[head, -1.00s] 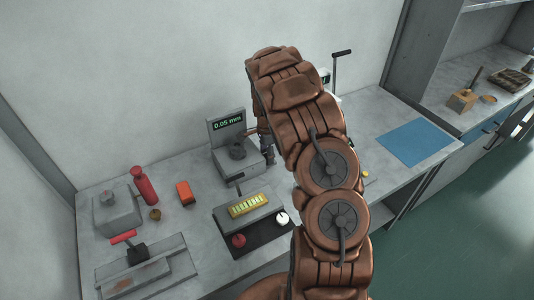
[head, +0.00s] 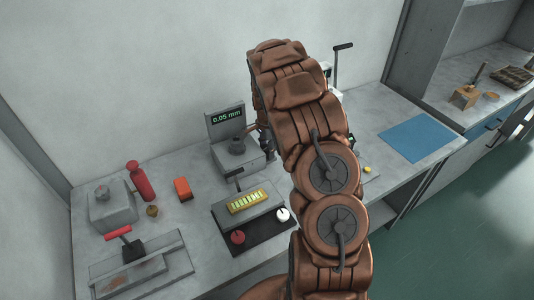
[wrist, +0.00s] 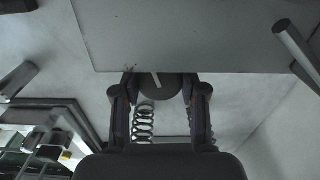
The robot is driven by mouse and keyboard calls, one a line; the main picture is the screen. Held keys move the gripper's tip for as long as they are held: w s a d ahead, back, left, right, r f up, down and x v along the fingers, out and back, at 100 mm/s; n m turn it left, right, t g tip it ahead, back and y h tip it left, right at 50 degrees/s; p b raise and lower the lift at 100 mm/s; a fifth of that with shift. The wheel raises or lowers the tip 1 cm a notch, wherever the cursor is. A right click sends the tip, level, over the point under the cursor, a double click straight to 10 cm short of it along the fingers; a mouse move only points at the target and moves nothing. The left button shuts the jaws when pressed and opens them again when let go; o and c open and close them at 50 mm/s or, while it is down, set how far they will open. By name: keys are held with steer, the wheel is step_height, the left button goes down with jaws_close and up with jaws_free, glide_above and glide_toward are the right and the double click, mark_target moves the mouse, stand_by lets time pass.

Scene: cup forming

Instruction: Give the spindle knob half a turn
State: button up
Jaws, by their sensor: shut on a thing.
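The spindle knob (wrist: 158,90) shows in the wrist view as a dark round piece with a pale line on its face. My gripper (wrist: 159,92) has one finger on each side of it and is shut on it. A coil spring (wrist: 144,124) shows between the fingers below the knob. In the head view my brown arm covers the knob and most of the gripper. A gauge with a display (head: 227,117) reading 0.05 mm stands left of the arm.
A red bottle (head: 140,181), an orange block (head: 182,188) and a red-handled tool (head: 120,235) are at left. A blue mat (head: 420,138) lies at right.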

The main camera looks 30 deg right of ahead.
steer(key=n+b, duration=0.2)
steer(key=shift+f+n+b, duration=0.2)
steer(key=shift+n+b, duration=0.1)
steer(key=shift+b, duration=0.05)
steer(key=shift+r+n+b, duration=0.1)
steer(key=shift+n+b, duration=0.35)
steer(key=shift+n, duration=0.05)
steer(key=o, duration=1.1)
steer(key=shift+r, duration=0.1)
steer(key=shift+o, duration=0.2)
steer(key=shift+r, duration=0.1)
